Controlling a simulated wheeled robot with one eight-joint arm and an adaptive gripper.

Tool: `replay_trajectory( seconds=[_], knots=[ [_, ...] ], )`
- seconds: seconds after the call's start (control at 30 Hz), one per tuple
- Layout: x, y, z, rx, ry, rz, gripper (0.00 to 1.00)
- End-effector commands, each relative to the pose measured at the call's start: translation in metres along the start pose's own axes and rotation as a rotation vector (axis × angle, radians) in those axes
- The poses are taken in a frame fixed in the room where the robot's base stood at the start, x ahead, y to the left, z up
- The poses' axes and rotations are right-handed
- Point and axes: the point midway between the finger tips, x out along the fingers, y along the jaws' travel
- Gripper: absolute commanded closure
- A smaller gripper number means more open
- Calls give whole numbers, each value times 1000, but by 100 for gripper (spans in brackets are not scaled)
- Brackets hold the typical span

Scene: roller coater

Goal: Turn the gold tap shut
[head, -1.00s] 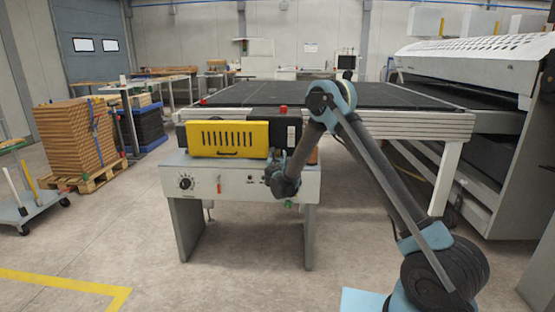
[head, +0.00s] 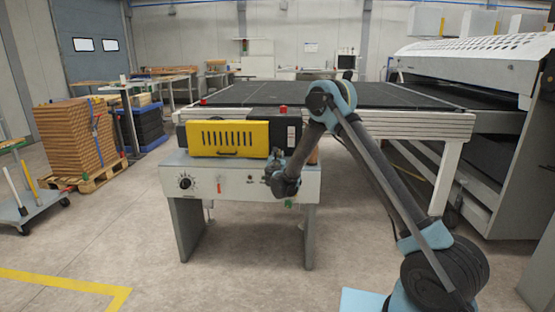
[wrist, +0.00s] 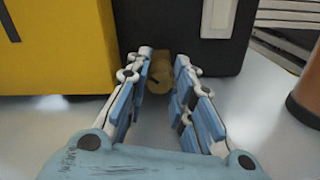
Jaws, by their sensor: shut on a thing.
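The gold tap (wrist: 158,80) shows in the wrist view between my fingertips, low in front of the black housing. My gripper (wrist: 164,62) is shut on the tap, with one blue-padded finger on each side of it. In the head view my gripper (head: 272,166) is at the front of the coater, by the black housing's lower part. The tap is hidden there behind my gripper and wrist. I cannot tell from these views how far the tap is turned.
The yellow vented cover (head: 228,138) is just left of my gripper, beside the black housing (wrist: 183,30). A brown cylinder (wrist: 306,95) stands to the right in the wrist view. The grey front panel (head: 236,186) carries a dial and switches. Open floor lies in front.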

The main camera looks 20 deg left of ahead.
Motion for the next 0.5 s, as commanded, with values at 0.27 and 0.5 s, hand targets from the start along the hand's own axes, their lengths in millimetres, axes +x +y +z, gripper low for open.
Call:
replay_trajectory(
  seconds=[0.27,0.5],
  knots=[
    [0,-1,0,88,-1,-2,100],
    [0,-2,0,87,-1,-2,76]
  ],
)
